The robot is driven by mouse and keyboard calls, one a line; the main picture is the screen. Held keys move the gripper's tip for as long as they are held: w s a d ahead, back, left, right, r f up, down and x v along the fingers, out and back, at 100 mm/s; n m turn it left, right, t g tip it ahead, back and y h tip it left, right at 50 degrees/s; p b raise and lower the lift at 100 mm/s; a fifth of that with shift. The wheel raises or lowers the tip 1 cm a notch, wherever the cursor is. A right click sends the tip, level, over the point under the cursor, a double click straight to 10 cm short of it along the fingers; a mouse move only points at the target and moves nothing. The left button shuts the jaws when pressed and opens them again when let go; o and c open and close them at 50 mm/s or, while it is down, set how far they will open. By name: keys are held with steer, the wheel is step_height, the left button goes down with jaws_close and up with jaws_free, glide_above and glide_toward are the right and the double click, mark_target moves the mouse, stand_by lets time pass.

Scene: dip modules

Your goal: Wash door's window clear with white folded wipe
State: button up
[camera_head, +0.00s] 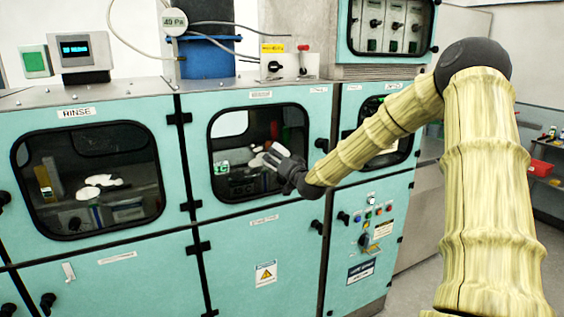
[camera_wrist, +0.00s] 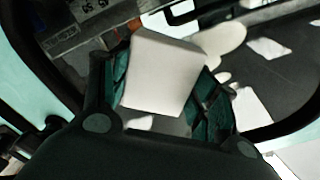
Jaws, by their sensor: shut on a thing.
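The door's window (camera_head: 257,122) is a dark, rounded pane with a black seal in the middle teal door. My gripper (camera_head: 276,159) is in front of its lower right part. It is shut on the white folded wipe (camera_wrist: 160,75), which sits between the green-padded fingers in the wrist view. In the head view the wipe is a small pale patch at the fingertips. Pale patches (camera_wrist: 225,39) show on or behind the pane; I cannot tell whether they are soiling or reflections. I cannot tell whether the wipe touches the glass.
A door with a similar window (camera_head: 88,170), labelled RINSE, is on the left. A black knob (camera_head: 321,144) sticks out right of the middle window. A control panel (camera_head: 373,222) with buttons is below right. Open floor lies at the lower right.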

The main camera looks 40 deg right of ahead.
mark_target(243, 160)
steer(key=shift+w+a+b, duration=0.45)
steer(key=shift+a+b, duration=0.25)
steer(key=shift+a, duration=1.15)
steer(key=shift+w+a+b, duration=0.5)
steer(key=shift+a+b, duration=0.2)
steer(key=shift+a, duration=1.15)
steer(key=shift+w+a+b, duration=0.45)
steer(key=shift+a+b, duration=0.25)
steer(key=shift+a, duration=1.15)
steer(key=shift+w+a+r, duration=0.1)
steer(key=shift+a+r, duration=0.05)
steer(key=shift+r, duration=0.2)
steer(key=shift+a+r+p, duration=0.1)
steer(key=shift+r+p, duration=0.65)
steer(key=shift+r, duration=0.55)
steer(key=shift+s+d+f+b, duration=0.1)
steer(key=shift+s+d+b, duration=0.15)
steer(key=shift+d, duration=0.75)
steer(key=shift+s+d+f+b, duration=0.1)
steer(key=shift+s+d, duration=0.25)
steer(key=shift+d, duration=0.6)
steer(key=shift+s+d+r, duration=0.1)
steer(key=shift+s+d, duration=0.05)
steer(key=shift+d, duration=0.65)
steer(key=shift+s+d, duration=0.15)
steer(key=shift+d, duration=0.6)
steer(key=shift+d, duration=0.1)
